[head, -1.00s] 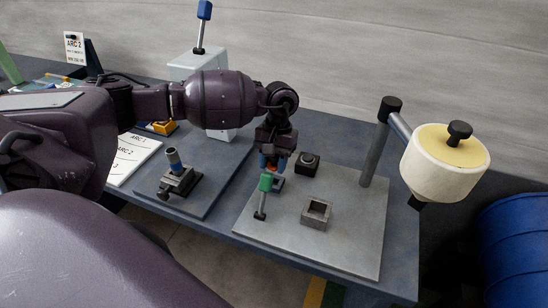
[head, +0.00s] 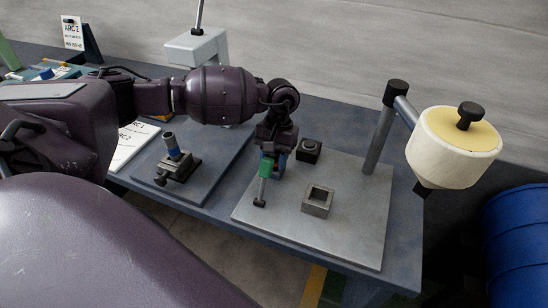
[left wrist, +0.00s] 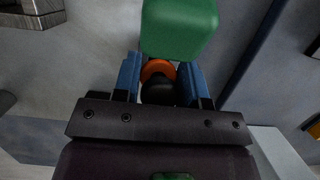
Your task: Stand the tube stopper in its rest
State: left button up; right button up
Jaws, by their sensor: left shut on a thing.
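My left gripper (head: 272,165) is low over the grey plate, just behind a green-gripped lever. In the left wrist view its blue fingers (left wrist: 158,78) are shut on an orange and black piece (left wrist: 158,70), which seems to be the tube stopper. The green grip (left wrist: 180,28) is very close ahead of the fingers; I cannot tell whether they touch. In the head view the lever and fingers hide the held piece. A black block with a round top (head: 309,150) and a grey square socket (head: 318,201) stand on the plate; I cannot tell which is the rest. My right gripper is not seen.
The green lever (head: 265,170) stands on the grey plate (head: 345,235). A post carries a cream drum (head: 452,150) at the right. A small vise-like fixture (head: 178,165) stands on the dark plate at the left. The plate's front right area is clear.

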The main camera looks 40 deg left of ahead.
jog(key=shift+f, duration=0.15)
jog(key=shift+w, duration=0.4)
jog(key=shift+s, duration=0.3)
pick_arm(q)
jog(key=shift+f+b, duration=0.1)
jog(key=shift+b, duration=0.25)
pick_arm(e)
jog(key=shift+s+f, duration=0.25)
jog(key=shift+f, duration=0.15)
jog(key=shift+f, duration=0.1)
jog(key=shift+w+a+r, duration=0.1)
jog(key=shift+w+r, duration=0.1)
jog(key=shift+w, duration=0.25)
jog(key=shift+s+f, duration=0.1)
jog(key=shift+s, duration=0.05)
